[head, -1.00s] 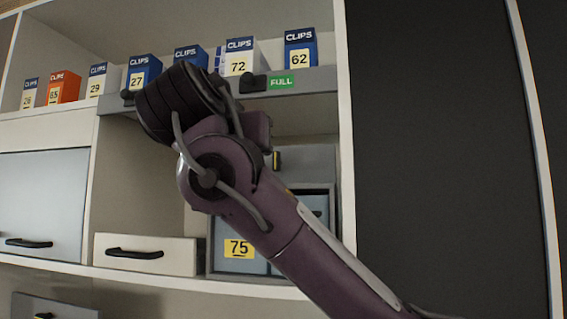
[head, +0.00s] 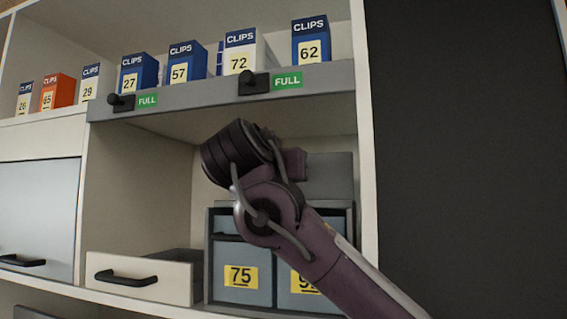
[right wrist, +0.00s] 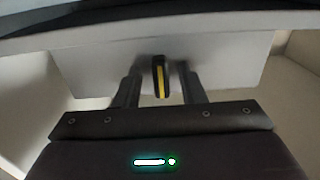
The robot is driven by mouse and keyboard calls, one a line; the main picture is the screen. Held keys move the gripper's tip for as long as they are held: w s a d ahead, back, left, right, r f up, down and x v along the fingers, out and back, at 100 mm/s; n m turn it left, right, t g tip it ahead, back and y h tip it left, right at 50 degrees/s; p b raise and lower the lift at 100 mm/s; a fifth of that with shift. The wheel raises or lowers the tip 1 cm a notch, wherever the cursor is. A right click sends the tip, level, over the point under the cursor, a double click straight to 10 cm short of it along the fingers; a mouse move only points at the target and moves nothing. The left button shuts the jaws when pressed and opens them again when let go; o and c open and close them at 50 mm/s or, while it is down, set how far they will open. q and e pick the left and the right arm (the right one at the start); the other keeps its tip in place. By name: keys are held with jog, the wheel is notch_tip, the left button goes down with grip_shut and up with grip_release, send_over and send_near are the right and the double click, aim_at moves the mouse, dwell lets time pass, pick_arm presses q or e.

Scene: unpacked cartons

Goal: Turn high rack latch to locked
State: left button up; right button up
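In the right wrist view, a black latch handle (right wrist: 161,80) with a yellow stripe stands upright on a pale grey panel (right wrist: 225,62). My right gripper (right wrist: 159,76) is open, with one finger on each side of the handle. Small gaps show between the fingers and the handle. In the head view, my right arm comes in from the lower right and its wrist hides the gripper and the latch. A grey panel (head: 331,176) shows behind the arm, above the blue-grey drawers. My left gripper is in neither view.
A grey shelf rail (head: 200,97) above my wrist carries two black knobs (head: 253,84) beside green FULL labels. Clips boxes (head: 187,62) stand on that shelf. Below are a numbered drawer (head: 240,255) and a white drawer (head: 140,277), standing partly open. A dark panel (head: 460,150) is at right.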

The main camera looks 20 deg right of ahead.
jog(key=shift+a, duration=0.1)
jog(key=shift+s+a+r, duration=0.15)
jog(key=shift+s, duration=0.1)
jog(key=shift+s+a, duration=0.1)
jog(key=shift+c, duration=1.5)
grip_shut()
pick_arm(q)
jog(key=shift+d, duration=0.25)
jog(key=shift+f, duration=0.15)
